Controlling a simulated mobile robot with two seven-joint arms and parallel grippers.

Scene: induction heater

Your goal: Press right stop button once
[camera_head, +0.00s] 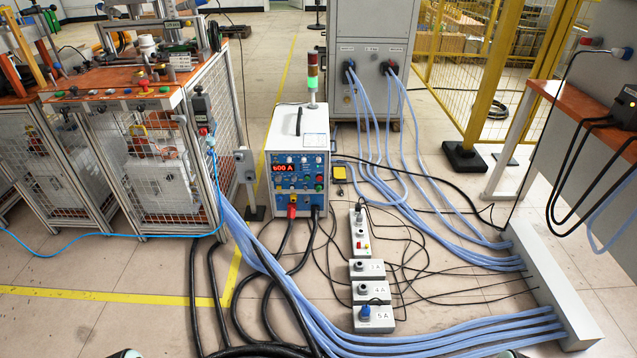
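Several small buttons line the front edge of the orange-topped bench at the left. Among them are a red button (143,84) toward the right end and a green button (164,89) beside it. The labels are too small to read, so I cannot tell which is the right stop button. The heater unit (299,160) stands on the floor in the middle, with a lit red display (284,168) and small knobs and buttons on its blue panel. Neither gripper shows; only small dark parts of mine cut the bottom edge.
Blue hoses (300,310) and black cables cover the floor in front. Small grey boxes (372,318) stand among the cables. A grey cabinet (372,25) is behind the heater. A yellow fence (483,90) stands back right. Floor is clear at lower left.

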